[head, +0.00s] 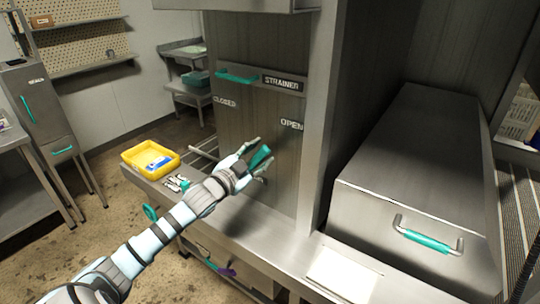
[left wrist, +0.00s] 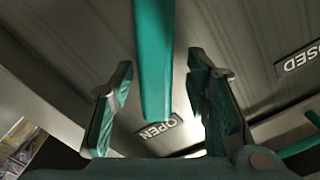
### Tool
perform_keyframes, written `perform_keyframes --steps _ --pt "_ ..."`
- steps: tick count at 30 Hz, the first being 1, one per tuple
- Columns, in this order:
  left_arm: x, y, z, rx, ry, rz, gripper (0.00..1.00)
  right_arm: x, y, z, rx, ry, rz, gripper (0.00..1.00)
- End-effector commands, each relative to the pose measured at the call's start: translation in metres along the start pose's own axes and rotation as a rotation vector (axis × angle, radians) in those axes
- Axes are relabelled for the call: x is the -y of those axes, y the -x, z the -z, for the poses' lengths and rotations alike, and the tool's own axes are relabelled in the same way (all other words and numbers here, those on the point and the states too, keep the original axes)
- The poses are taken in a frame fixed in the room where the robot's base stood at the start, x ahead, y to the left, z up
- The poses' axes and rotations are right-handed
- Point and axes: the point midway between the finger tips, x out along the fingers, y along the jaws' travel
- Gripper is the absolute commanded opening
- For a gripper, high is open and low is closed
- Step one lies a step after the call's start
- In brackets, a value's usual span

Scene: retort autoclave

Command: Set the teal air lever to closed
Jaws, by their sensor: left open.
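The teal air lever (left wrist: 154,60) is a long flat bar in the left wrist view. Its free end lies beside the OPEN label (left wrist: 158,130), away from the CLOSED label (left wrist: 300,58). A part of the lever (head: 260,157) shows in the head view, just below the OPEN label (head: 292,125). My left gripper (head: 254,158) is open, with one finger on each side of the lever. In the left wrist view a gap shows between the lever and each finger of this gripper (left wrist: 160,95). My right gripper is not in view.
A teal handle (head: 237,77) sits beside the STRAINER label (head: 283,82) on the metal panel. A yellow tray (head: 128,158) stands left of my left arm. A steel box with a teal-gripped handle (head: 428,240) stands at the right. A pale plate (head: 342,275) lies on the front ledge.

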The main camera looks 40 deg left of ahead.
Motion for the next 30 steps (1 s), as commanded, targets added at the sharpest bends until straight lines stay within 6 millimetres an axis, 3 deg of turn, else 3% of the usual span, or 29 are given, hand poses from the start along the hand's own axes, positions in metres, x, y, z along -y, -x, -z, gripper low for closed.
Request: perform_keyframes --steps 5,12,13,30 --pt "-0.005 -0.005 0.005 -0.008 0.006 -0.008 0.4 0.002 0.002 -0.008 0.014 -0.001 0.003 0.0" --pt "-0.006 -0.006 0.005 -0.009 0.005 -0.011 0.02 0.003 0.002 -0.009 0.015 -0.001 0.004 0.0" --pt "-0.006 -0.006 0.005 -0.009 0.004 -0.01 0.0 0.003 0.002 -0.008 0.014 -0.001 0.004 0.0" --pt "-0.007 -0.012 0.008 -0.016 0.077 -0.022 0.0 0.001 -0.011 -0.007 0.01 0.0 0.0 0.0"
